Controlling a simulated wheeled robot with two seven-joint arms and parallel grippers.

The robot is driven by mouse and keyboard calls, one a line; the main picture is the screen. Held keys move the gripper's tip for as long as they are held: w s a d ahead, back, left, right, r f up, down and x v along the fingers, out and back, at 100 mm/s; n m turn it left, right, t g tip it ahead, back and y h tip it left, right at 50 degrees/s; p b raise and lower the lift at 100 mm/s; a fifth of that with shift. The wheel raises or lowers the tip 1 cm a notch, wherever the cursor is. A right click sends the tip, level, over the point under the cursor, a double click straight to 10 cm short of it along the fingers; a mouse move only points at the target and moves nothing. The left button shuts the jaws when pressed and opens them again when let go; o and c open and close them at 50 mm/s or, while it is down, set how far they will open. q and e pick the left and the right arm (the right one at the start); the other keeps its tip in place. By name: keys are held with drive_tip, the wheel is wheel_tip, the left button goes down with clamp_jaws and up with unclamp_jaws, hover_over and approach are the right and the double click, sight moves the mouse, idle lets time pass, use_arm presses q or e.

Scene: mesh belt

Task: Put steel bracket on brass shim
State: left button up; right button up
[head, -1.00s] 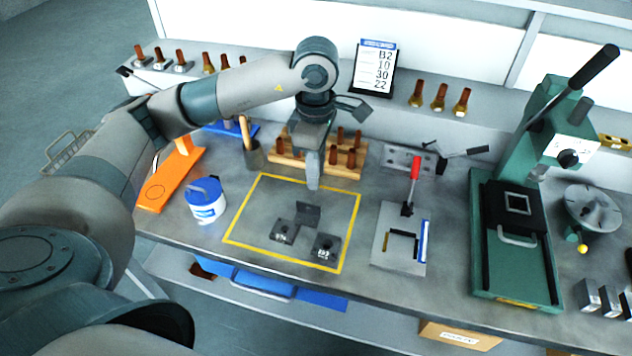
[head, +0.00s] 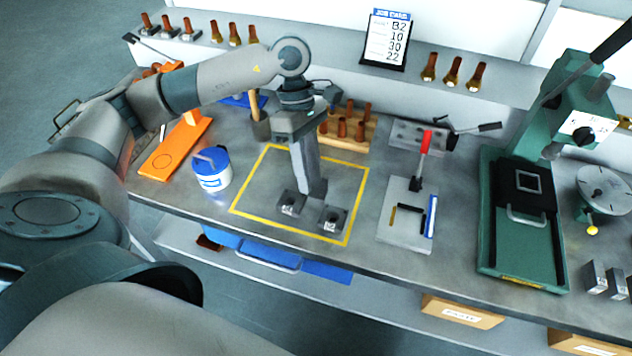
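Inside the yellow outline on the bench are dark grey metal pieces, a left one (head: 290,203) and a right one (head: 332,219), each with a small light mark too blurred to read. Another dark piece behind them is mostly hidden by my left gripper. I cannot tell for sure which is the steel bracket or the brass shim. My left gripper (head: 316,190) points down among these pieces, its tips at or just above the rear one. Its fingers look close together, but whether they are shut on something is unclear. My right gripper is not in view.
A white and blue tub (head: 211,170) stands left of the yellow outline (head: 349,222). A toggle-clamp fixture (head: 403,240) with a red handle is to the right, then a green press (head: 525,250). A wooden rack (head: 345,143) with brown pegs stands behind.

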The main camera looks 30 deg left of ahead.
sight(313, 187)
use_arm(q)
drive_tip(key=s+f+h, duration=0.1)
drive_tip(key=s+a+f+g+h, duration=0.1)
drive_tip(key=s+h, duration=0.1)
drive_tip(key=shift+a+f+m+h+b, duration=0.15)
drive_tip(key=shift+f+m+h+b, duration=0.1)
drive_tip(key=shift+m+h+b, duration=0.1)
drive_tip(key=a+h, duration=0.2)
drive_tip(key=h, duration=0.1)
drive_tip(key=shift+s+f+t+b, duration=0.1)
drive_tip(key=shift+s+t+b, duration=0.1)
drive_tip(key=shift+t+b, duration=0.15)
drive_tip(key=w+a+t+h, duration=0.1)
drive_tip(key=a+t, duration=0.1)
drive_tip(key=a, duration=0.1)
drive_tip(key=w+a+n+t+h+b, duration=0.1)
drive_tip(key=w+a, duration=0.1)
drive_tip(key=w+a+n+t+h, duration=0.1)
drive_tip(key=a+t, duration=0.1)
drive_tip(key=a, duration=0.1)
drive_tip(key=shift+w+a+r+n+t, duration=0.2)
drive_tip(key=shift+a+r+n+t, duration=0.05)
drive_tip(key=shift+a+r+t, duration=0.1)
drive_tip(key=shift+w+a+r+t, duration=0.1)
drive_tip(key=shift+w+a+t, duration=0.15)
drive_tip(key=shift+a+t, duration=0.05)
drive_tip(key=shift+d, duration=0.1)
